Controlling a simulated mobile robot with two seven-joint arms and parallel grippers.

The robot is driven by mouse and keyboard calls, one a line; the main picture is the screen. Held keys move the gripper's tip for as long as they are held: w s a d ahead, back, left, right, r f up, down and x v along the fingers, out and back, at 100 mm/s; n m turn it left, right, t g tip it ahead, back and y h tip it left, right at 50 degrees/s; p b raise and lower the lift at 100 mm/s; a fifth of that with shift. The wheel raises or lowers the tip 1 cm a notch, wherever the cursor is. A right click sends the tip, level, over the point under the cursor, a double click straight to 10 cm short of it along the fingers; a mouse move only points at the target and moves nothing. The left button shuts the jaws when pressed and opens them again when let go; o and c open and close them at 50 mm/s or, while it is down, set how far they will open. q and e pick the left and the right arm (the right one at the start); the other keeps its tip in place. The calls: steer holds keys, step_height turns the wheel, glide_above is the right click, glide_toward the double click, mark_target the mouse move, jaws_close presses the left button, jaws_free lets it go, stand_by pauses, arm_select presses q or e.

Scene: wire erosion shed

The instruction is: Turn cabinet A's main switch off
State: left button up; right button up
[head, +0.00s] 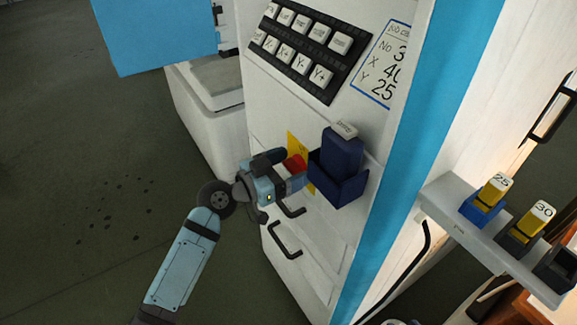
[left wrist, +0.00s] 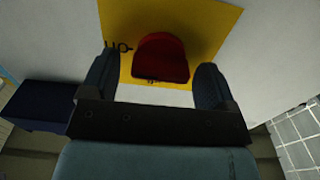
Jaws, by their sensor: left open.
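The main switch shows as a red knob (head: 295,163) on a yellow plate (head: 293,143) on the white cabinet's front. In the left wrist view the red knob (left wrist: 161,57) sits between the two fingers, with the yellow plate (left wrist: 215,22) behind it. Upside-down lettering that looks like "on" shows on the plate beside the knob. My left gripper (left wrist: 160,82) is open, its fingers on either side of the knob with gaps visible. In the head view the left gripper (head: 279,171) is close to the cabinet front and partly hides the plate. My right gripper is out of view.
A dark blue holder (head: 338,185) with a blue device juts from the cabinet just right of the switch. A key panel (head: 303,48) is above, black handles (head: 284,240) below. A shelf (head: 480,240) with yellow blocks stands right. Floor at left is clear.

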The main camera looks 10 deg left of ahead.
arm_select(q)
steer(key=c, duration=0.9)
